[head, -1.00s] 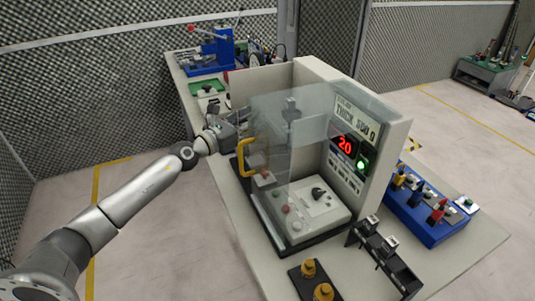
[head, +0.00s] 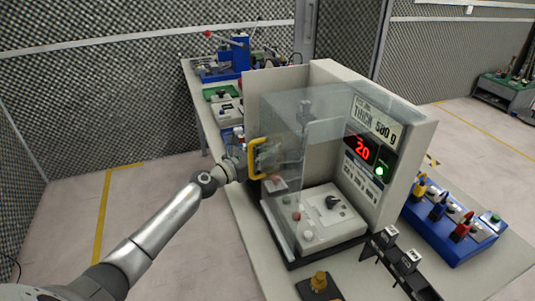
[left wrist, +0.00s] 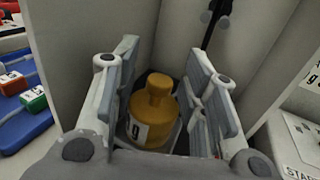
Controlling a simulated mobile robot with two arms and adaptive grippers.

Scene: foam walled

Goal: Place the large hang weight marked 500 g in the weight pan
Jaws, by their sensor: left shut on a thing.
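My left gripper (head: 262,166) reaches past the yellow door handle into the side of the clear-walled test machine (head: 402,150). In the left wrist view it is shut on a brass-coloured weight (left wrist: 152,118), which stands upright between the fingers. The weight has a necked top and a white label on which only a "g" can be read. In the head view I cannot make out the held weight. A small pale plate (head: 275,184) shows through the clear wall below the gripper. My right gripper is not in view.
The yellow handle (head: 254,158) is close beside my gripper. A dark rod (left wrist: 213,22) hangs ahead in the wrist view. A second brass weight (head: 319,281) stands on a black tray at the front. A blue block with coloured clamps (head: 450,220) is at right.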

